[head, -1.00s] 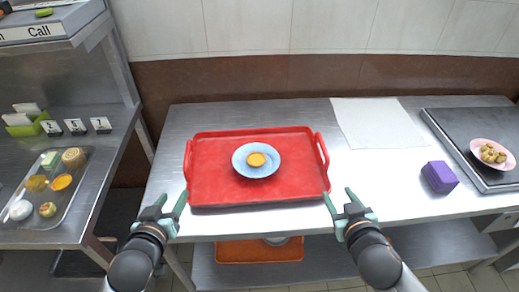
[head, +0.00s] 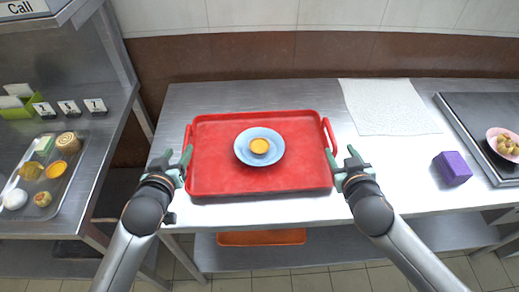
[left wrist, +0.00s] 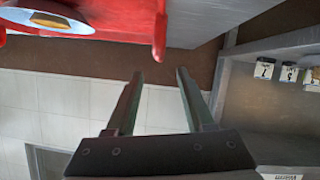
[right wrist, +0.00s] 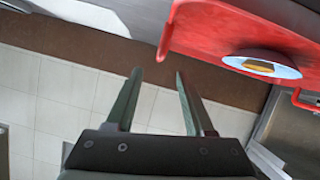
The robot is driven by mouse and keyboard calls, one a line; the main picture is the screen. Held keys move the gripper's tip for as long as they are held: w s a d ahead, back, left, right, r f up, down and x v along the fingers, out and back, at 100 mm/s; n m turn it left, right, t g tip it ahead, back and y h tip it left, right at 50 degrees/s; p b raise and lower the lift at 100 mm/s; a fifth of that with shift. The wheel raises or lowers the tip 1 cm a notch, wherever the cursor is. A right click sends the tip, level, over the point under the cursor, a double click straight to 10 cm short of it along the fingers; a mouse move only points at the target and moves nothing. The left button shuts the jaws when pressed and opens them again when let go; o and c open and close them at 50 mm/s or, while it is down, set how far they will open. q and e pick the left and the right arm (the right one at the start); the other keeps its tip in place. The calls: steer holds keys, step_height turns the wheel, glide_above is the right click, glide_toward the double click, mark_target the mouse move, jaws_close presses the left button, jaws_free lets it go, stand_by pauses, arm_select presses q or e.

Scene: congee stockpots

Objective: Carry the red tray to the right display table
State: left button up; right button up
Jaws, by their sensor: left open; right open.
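The red tray (head: 225,179) lies flat on the steel table, with a raised handle at its left and right ends. A blue plate (head: 241,153) with a round orange item (head: 259,146) stands on it, near the middle. My left gripper (head: 175,160) is open and empty beside the tray's left end, close to that handle. My right gripper (head: 342,158) is open and empty by the right handle. In the left wrist view a tray handle (left wrist: 160,32) shows just beyond the open fingers. In the right wrist view a handle (right wrist: 165,42) also lies beyond the fingers, apart from them.
A white cloth (head: 385,108), a purple block (head: 453,168) and a dark slab (head: 480,125) with a pink bowl (head: 497,134) are to the right. A steel shelf unit (head: 95,150) with a food tray (head: 62,192) stands left. An orange tray (head: 262,238) sits on the lower shelf.

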mark_target(186, 139)
arm_select(q)
steer(key=x, duration=0.9)
steer(key=shift+w, duration=0.15)
arm_select(e)
steer(key=x, duration=0.9)
steer(key=shift+w, duration=0.15)
arm_select(q)
jaws_close()
arm_select(e)
jaws_close()
arm_select(q)
steer(key=shift+r, duration=0.1)
